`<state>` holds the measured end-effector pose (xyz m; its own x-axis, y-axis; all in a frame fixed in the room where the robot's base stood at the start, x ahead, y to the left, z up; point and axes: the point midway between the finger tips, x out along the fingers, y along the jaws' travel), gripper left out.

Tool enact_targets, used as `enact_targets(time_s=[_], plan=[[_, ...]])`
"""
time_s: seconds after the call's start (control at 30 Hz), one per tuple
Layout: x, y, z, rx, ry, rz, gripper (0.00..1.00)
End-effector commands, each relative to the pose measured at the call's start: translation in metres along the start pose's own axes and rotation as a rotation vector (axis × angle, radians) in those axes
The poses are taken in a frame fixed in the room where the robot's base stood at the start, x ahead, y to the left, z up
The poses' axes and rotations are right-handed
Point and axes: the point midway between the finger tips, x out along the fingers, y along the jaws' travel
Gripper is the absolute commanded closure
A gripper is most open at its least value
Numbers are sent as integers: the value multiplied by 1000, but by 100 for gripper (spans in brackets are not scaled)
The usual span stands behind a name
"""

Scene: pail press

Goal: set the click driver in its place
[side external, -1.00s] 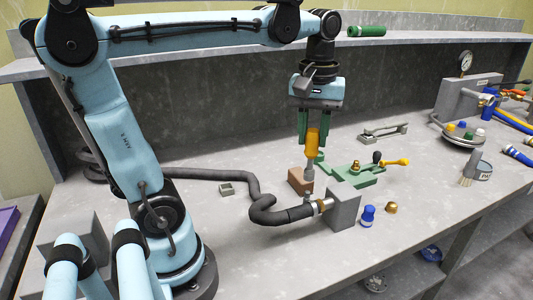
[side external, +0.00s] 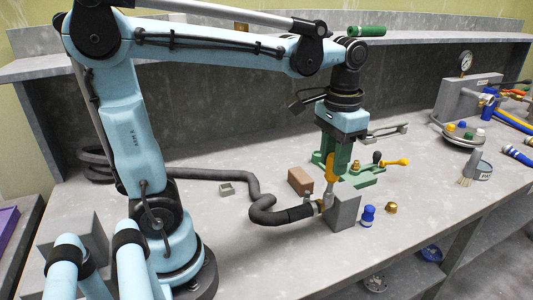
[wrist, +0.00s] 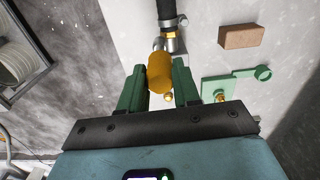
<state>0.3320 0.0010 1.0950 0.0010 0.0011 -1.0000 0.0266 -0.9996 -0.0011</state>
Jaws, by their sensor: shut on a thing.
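The click driver (side external: 332,168) has an orange handle and a grey metal lower end. My gripper (side external: 331,162) is shut on the handle with its green fingers, and the driver hangs nearly upright. Its lower end is at the metal hose fitting beside the grey block (side external: 344,210); I cannot tell whether they touch. In the wrist view the orange handle (wrist: 161,72) shows between the fingertips (wrist: 159,85), with the fitting (wrist: 172,44) just beyond. No clearly marked place for the driver can be made out.
A brown block (side external: 300,181) stands left of the gripper. A green fixture (side external: 366,177) with a brass part and yellow-handled lever is behind to the right. A dark hose (side external: 265,214) runs to the grey block. A blue piece (side external: 368,215) and brass cap (side external: 391,208) stand right.

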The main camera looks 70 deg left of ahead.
Motion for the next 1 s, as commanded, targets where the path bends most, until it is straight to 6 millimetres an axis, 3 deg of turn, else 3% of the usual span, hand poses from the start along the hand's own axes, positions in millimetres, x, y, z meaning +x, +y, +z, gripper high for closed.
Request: enact_targets(time_s=[0.57,0.73,1.0], plan=[[-1,1,-1,27,0,0,99],[-14,1,-1,26,0,0,99],[-52,1,0,25,0,0,99]])
